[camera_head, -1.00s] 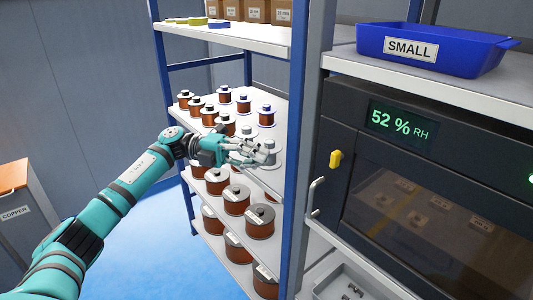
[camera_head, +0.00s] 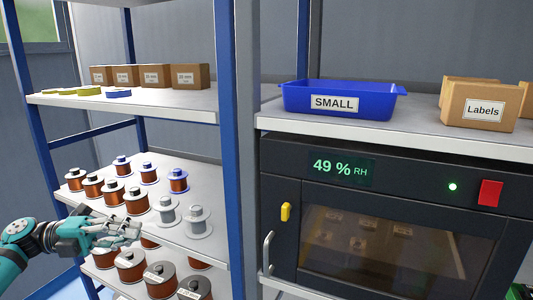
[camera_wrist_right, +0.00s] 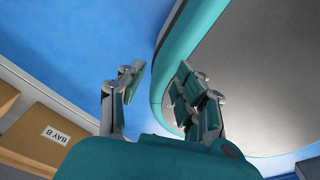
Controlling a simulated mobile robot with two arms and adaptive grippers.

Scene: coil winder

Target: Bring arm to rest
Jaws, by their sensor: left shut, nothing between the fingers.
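My left arm enters at the lower left of the head view. Its teal and grey gripper (camera_head: 136,229) is shut and empty, in front of the spool shelf (camera_head: 196,243). It partly hides the spools behind it. My right gripper (camera_wrist_right: 158,78) shows in the right wrist view with its fingers apart and nothing between them. Blue floor and part of a rounded teal and grey body lie beyond it. The right arm is not in the head view.
Copper spools (camera_head: 138,201) and grey spools (camera_head: 198,222) stand on the shelf. A blue upright (camera_head: 232,150) divides it from the dark cabinet (camera_head: 285,248) with a "49 % RH" display. A blue "SMALL" bin (camera_head: 360,106) sits above. A "BAY B" box (camera_wrist_right: 45,125) shows in the wrist view.

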